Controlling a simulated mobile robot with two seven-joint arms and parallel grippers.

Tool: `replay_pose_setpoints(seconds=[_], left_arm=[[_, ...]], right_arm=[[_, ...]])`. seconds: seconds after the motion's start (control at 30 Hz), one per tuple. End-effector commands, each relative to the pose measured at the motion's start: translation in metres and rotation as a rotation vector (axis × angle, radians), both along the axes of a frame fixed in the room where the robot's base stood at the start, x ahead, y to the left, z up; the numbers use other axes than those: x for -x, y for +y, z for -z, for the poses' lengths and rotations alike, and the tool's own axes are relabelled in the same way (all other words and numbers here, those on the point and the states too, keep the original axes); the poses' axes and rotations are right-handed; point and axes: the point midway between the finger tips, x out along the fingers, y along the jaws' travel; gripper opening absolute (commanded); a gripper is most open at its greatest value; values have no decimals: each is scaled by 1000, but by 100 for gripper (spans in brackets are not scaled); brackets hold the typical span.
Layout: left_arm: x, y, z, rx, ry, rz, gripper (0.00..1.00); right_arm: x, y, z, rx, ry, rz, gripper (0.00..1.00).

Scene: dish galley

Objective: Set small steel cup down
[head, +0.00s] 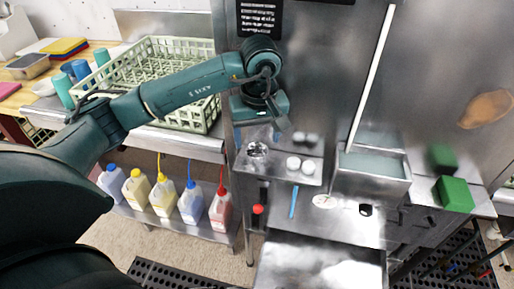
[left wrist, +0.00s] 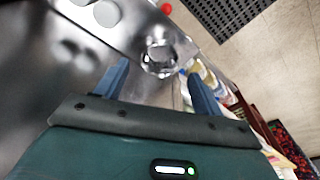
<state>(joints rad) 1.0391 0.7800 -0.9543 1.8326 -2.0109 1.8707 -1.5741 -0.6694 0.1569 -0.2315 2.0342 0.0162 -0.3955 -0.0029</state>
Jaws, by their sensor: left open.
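The small steel cup (head: 257,149) stands on a steel shelf (head: 278,172) in the head view, near the shelf's left end. It is shiny and round. My left gripper (head: 257,136) is open just above and behind the cup, with its blue fingers apart. In the left wrist view the cup (left wrist: 159,58) shows between and slightly beyond the two open fingertips (left wrist: 158,67). I cannot tell whether either finger touches it. My right gripper is not in view.
Two white round items (head: 293,163) stand on the shelf right of the cup. A steel wall rises behind. A green dish rack (head: 190,120) is at left, above several coloured jugs (head: 163,195). A steel basin (head: 374,180) and green block (head: 454,194) are at right.

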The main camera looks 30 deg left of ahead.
Motion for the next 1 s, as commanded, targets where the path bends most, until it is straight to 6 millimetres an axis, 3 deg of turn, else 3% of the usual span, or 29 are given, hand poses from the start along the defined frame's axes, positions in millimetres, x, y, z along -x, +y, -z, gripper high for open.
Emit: replay_pose_setpoints(seconds=[0.1, 0.3, 0.5, 0.63, 0.77, 0.87, 1.0], left_arm=[[2, -2, -26, 1, -6, 1, 68], [5, -5, -59, 0, -3, -1, 68], [6, -6, -70, 1, -1, 0, 68], [9, -15, -63, 37, 17, 2, 68], [26, -63, -32, 244, 103, -6, 68], [56, -124, -9, 525, 252, -69, 68], [100, -202, -12, 948, 559, -279, 68]], right_arm=[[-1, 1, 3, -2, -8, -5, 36], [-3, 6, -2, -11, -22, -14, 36], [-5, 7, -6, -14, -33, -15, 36], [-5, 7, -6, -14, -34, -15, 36], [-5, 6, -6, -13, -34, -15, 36], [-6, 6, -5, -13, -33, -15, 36], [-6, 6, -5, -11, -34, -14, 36]])
